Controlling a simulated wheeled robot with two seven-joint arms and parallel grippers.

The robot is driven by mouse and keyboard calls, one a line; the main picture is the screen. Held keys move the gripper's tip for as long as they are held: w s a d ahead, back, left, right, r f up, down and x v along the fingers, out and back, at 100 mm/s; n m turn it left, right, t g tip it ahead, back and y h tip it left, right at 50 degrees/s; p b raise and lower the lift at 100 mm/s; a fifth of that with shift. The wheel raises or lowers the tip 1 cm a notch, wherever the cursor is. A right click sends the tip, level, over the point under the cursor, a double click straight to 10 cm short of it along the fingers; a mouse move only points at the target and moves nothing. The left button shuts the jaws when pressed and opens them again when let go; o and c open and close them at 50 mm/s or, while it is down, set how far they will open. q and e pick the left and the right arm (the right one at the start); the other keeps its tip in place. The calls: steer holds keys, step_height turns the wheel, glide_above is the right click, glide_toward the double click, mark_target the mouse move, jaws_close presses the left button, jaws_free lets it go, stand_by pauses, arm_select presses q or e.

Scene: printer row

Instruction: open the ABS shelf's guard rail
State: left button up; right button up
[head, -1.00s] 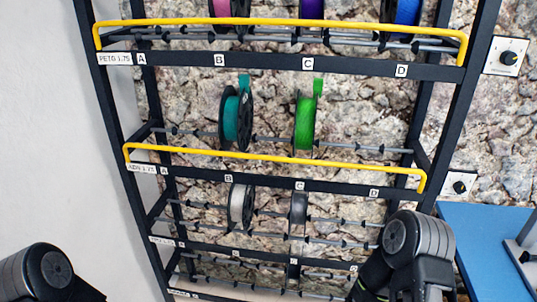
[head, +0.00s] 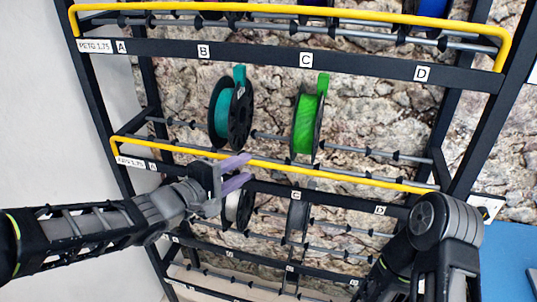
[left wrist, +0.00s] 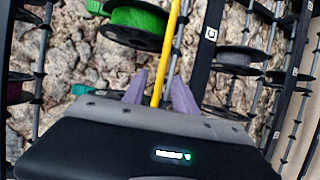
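The ABS shelf's guard rail (head: 330,172) is a yellow bar along the front of the middle shelf, just above its black label beam (head: 330,197). The shelf label (head: 132,161) is small and reads roughly ABS 1.75. My left gripper (head: 238,172) is at the rail, left of its middle. Its purple fingers are apart, one above and one below the rail. In the left wrist view the rail (left wrist: 170,55) runs between the open fingers (left wrist: 160,88), with gaps beside it. My right arm shows at the lower right; its gripper is not visible.
A teal spool (head: 231,110) and a green spool (head: 307,122) hang behind the rail. Grey spools (head: 298,216) hang on the shelf below. A second yellow rail (head: 290,10) crosses the PETG shelf above. A blue surface (head: 515,255) is at the right.

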mark_target(257, 162)
arm_select(q)
steer(key=shift+w+d+f, duration=0.1)
steer(key=shift+f, duration=0.05)
steer(key=x, duration=0.7)
steer(key=shift+w+d+b, duration=0.2)
steer(key=shift+w+b, duration=0.1)
steer(key=shift+f, duration=0.1)
jaws_close()
stand_by(0.4)
